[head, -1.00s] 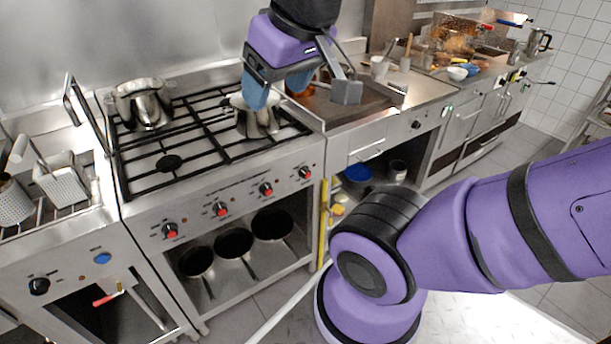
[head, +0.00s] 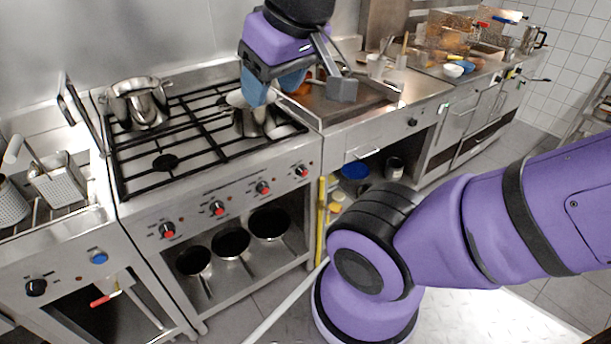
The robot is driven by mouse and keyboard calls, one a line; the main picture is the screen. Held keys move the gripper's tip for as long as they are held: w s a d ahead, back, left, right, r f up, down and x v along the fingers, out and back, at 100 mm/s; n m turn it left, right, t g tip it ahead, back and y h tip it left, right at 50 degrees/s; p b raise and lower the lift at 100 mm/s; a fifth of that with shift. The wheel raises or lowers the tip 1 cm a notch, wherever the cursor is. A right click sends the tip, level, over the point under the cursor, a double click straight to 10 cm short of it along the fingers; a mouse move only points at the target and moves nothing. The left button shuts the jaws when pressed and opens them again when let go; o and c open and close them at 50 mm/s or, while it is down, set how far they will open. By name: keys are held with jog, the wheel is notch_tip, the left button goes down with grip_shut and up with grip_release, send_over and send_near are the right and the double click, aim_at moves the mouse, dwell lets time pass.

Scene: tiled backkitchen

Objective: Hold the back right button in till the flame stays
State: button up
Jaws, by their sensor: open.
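The steel stove (head: 135,192) has a row of dark control knobs with red buttons on its front panel: the far left knob (head: 167,230), the second knob (head: 217,208), the third knob (head: 262,188) and the far right knob (head: 302,170). I cannot tell from markings which one serves the back right burner. My gripper (head: 273,86), with blue fingers, is open above the right back of the hob, higher than and apart from the knobs. It partly hides a steel pot (head: 246,122) on the right of the grate. No flame is visible.
A lidded steel pot (head: 140,106) stands on the back left of the grate (head: 185,140). Several pans (head: 232,242) sit on the open shelf below. A counter (head: 345,116) adjoins on the right, a fryer with baskets (head: 60,185) on the left. Space before the knobs is clear.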

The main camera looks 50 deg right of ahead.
grip_shut()
dwell(1.4)
